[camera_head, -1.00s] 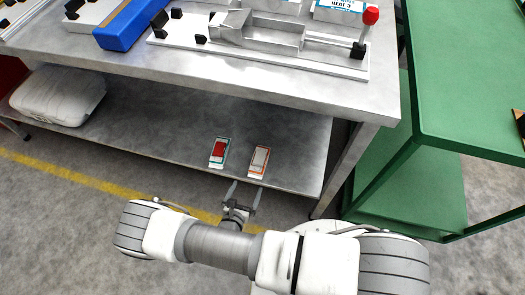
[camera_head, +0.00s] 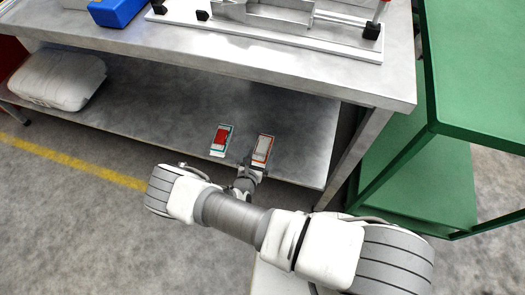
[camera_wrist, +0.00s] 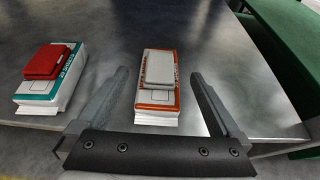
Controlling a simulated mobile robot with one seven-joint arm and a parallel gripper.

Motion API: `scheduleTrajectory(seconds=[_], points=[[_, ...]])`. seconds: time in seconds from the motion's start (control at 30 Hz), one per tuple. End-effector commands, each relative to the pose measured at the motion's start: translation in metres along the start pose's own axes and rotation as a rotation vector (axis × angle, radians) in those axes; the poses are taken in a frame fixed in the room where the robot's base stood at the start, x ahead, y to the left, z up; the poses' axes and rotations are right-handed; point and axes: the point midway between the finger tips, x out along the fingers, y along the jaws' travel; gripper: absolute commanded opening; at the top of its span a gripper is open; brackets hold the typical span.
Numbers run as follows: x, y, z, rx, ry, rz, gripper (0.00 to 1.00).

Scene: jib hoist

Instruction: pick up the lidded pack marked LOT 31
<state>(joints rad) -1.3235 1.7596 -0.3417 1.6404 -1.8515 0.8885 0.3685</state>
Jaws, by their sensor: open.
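Two lidded packs lie on the lower shelf of the steel bench. One has an orange border and a pale grey lid; this orange pack (camera_head: 262,150) also shows in the wrist view (camera_wrist: 157,98). The other has a teal border and a red lid; this teal pack (camera_head: 220,141) is to its left, also in the wrist view (camera_wrist: 62,86). Their markings are too small to read, so I cannot tell which is LOT 31. My gripper (camera_wrist: 160,85) is open, with one finger on each side of the orange pack, apparently not touching it.
The lower shelf (camera_head: 170,109) is mostly bare around the packs, with a white sack (camera_head: 57,80) at its left. The benchtop (camera_head: 250,65) overhangs it and carries a metal fixture (camera_head: 265,20) and a blue block (camera_head: 117,10). A green rack (camera_head: 445,185) stands at the right.

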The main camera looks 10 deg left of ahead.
Motion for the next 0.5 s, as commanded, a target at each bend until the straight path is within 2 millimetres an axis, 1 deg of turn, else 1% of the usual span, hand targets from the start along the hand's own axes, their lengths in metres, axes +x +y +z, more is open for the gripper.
scheduleTrajectory(seconds=[0.17,0.33,0.4,0.5], points=[[0.019,-0.001,-0.001,0.002,-0.002,-0.002,1.00],[0.044,-0.001,0.000,0.003,-0.002,-0.002,1.00],[0.050,0.000,0.001,0.003,-0.001,-0.002,1.00],[0.051,0.000,0.003,0.002,0.000,-0.001,1.00]])
